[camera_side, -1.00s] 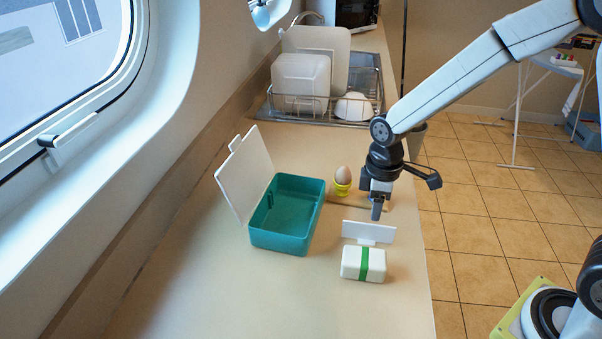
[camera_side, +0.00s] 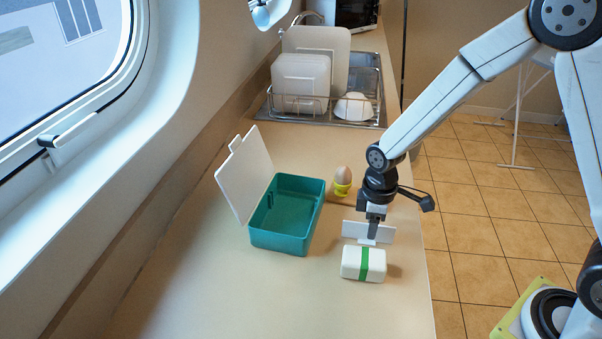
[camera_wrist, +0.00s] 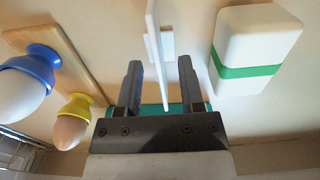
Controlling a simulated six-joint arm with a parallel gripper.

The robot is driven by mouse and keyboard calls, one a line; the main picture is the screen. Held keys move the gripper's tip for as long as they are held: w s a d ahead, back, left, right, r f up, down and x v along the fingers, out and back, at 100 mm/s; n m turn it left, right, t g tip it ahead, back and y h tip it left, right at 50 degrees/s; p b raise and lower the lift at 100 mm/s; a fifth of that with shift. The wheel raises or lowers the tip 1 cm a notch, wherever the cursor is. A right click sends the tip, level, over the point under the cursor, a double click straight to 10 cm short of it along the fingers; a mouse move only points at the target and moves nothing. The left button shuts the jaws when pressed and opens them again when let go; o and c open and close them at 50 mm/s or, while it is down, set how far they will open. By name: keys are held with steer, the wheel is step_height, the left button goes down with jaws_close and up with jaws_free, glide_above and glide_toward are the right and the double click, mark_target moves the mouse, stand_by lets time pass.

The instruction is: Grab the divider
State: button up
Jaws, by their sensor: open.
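The divider (camera_side: 354,230) is a thin white upright panel on a small foot, standing on the counter behind the white block with a green band. My gripper (camera_side: 373,235) is down at the divider and hides part of its middle. In the wrist view, the divider (camera_wrist: 156,45) is seen nearly edge-on between the two dark fingers of my gripper (camera_wrist: 160,68). The fingers are open, with a gap on each side of the panel. Its foot (camera_wrist: 167,42) rests on the counter.
The white block (camera_side: 363,264) with a green band lies close in front. An open teal box (camera_side: 278,243) with a raised white lid (camera_side: 245,172) stands left. A yellow egg cup (camera_side: 342,189) and a blue egg cup (camera_wrist: 42,62) hold eggs nearby. The front counter is clear.

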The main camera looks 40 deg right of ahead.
steer(key=shift+f, duration=1.15)
steer(key=shift+f, duration=0.25)
stand_by(0.4)
steer(key=shift+c, duration=0.2)
jaws_close()
